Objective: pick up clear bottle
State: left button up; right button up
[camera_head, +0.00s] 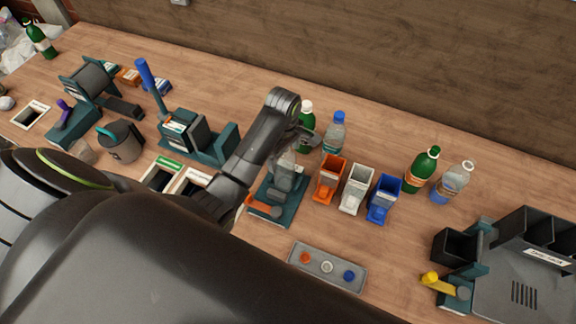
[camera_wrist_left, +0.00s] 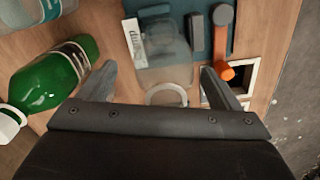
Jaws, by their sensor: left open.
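A clear bottle (camera_wrist_left: 165,60) shows in the left wrist view between the two fingers of my left gripper (camera_wrist_left: 162,82), its round neck towards me. In the head view a clear bottle (camera_head: 287,160) is partly hidden by my left gripper (camera_head: 305,138), above a teal-based device (camera_head: 272,210). The gripper is open, with visible room beside the bottle's neck. Other clear bottles stand on the table: one with a blue cap (camera_head: 335,134) and one with a white cap (camera_head: 453,184) at the right. My right gripper is not in view.
Orange (camera_head: 329,172), white (camera_head: 353,202) and blue (camera_head: 380,212) bins stand right. Another green bottle (camera_head: 421,172) stands farther right.

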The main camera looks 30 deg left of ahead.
pick_arm(q)
jog(key=shift+s+d+r, duration=0.15)
jog(key=shift+s+d, duration=0.1)
jog(key=shift+c, duration=0.5)
jog(key=shift+s, duration=0.15)
jog(key=shift+c, duration=1.1)
jog(key=shift+a, duration=0.1)
jog(key=c, duration=0.7)
jog(key=shift+c, duration=1.3)
jog(key=shift+w, duration=0.2)
